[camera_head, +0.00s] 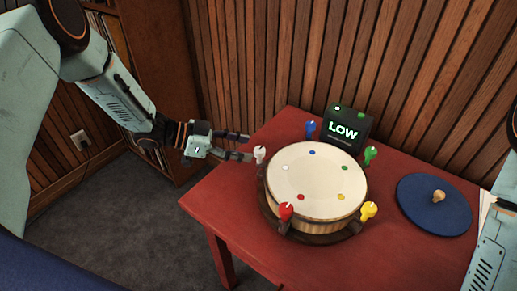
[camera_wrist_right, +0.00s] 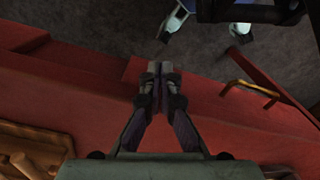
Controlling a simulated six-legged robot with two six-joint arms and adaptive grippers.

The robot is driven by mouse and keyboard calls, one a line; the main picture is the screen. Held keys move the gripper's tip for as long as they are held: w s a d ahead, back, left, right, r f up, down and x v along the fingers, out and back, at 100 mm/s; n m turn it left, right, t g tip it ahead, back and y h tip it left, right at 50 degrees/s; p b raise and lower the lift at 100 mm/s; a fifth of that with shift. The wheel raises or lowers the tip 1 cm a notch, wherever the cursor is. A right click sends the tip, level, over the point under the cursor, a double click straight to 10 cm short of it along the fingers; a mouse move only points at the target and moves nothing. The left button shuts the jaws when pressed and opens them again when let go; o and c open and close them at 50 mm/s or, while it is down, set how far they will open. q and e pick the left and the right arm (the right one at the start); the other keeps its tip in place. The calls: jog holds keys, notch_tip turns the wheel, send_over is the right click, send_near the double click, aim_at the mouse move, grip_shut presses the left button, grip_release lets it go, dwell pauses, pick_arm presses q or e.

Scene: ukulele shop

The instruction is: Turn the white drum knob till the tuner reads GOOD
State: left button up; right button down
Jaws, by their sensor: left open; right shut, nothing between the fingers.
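The drum (camera_head: 315,182) stands on the red table with coloured knobs around its rim. The white knob (camera_head: 260,154) is on its left side, upright. The tuner (camera_head: 346,130) behind the drum reads LOW in pale green letters. In the head view my left gripper (camera_head: 246,146) is open, its fingertips just left of the white knob; I cannot tell whether they touch it. My right gripper (camera_wrist_right: 160,68) shows in the right wrist view, shut and empty, with the red table edge beneath it in the picture.
Blue (camera_head: 311,129), green (camera_head: 370,154), yellow (camera_head: 368,210) and red (camera_head: 286,211) knobs surround the drum. A round blue lid-like disc (camera_head: 434,205) with a wooden knob lies at right. The table (camera_head: 222,202) is bare at front left. A slatted wall stands behind.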

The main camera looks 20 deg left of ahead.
aim_at(257, 150)
pick_arm(q)
jog(key=x, duration=0.4)
jog(key=shift+w+d+f, duration=0.15)
jog(key=shift+w+d, duration=0.05)
jog(key=shift+d, duration=0.05)
jog(key=shift+w+d+f, duration=0.1)
jog(key=shift+d, duration=0.4)
jog(key=shift+a, duration=0.3)
jog(key=shift+w+d, duration=0.15)
jog(key=shift+d, duration=0.15)
jog(key=c, duration=0.4)
jog(key=shift+a, duration=0.15)
grip_shut()
